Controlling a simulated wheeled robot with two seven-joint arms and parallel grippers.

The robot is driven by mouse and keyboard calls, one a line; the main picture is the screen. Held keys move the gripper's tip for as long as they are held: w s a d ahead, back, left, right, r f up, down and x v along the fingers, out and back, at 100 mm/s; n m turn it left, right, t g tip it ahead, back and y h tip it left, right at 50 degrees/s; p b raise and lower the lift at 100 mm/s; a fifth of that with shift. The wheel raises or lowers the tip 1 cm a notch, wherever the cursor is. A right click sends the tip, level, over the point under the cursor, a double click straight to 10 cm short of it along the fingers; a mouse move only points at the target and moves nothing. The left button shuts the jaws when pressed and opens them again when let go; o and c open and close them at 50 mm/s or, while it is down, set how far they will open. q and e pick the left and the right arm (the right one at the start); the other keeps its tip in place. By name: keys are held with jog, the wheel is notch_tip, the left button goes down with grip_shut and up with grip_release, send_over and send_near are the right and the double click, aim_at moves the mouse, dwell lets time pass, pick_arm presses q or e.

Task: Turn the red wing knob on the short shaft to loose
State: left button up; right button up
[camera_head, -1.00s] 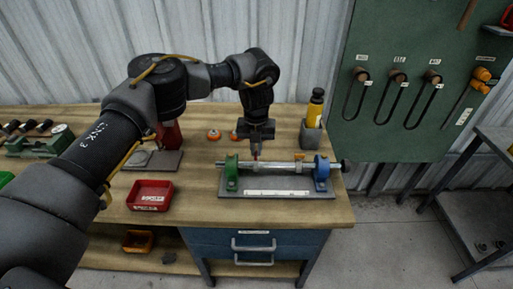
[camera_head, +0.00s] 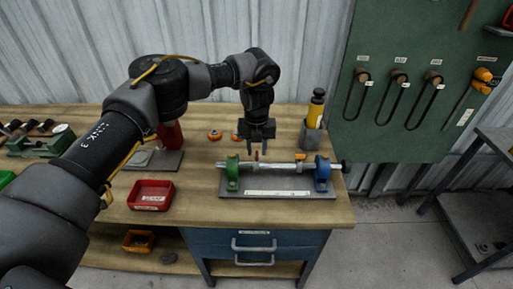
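A small red knob (camera_head: 257,155) stands up from the shaft (camera_head: 280,168) in the camera_head view. The shaft lies across a grey base plate (camera_head: 277,194) between a green block (camera_head: 232,174) and a blue block (camera_head: 322,174). A small orange part (camera_head: 299,157) sits further right on the shaft. My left gripper (camera_head: 257,148) points down just above and behind the red knob. Its two fingers look apart, with the knob below and between their tips, seemingly not held. The knob's wing shape is too small to make out. My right gripper is not in view.
A red tray (camera_head: 151,195) stands on the bench left of the plate. Two orange-topped parts (camera_head: 214,135) lie behind it. A yellow bottle (camera_head: 315,108) stands in a grey holder at the back right. The bench front edge is clear.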

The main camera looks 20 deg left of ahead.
aim_at(257, 151)
pick_arm(q)
jog(key=shift+r, duration=0.1)
jog(key=shift+r, duration=0.4)
notch_tip(257, 151, up, 10)
jog(key=b, duration=0.1)
jog(key=shift+f, duration=0.1)
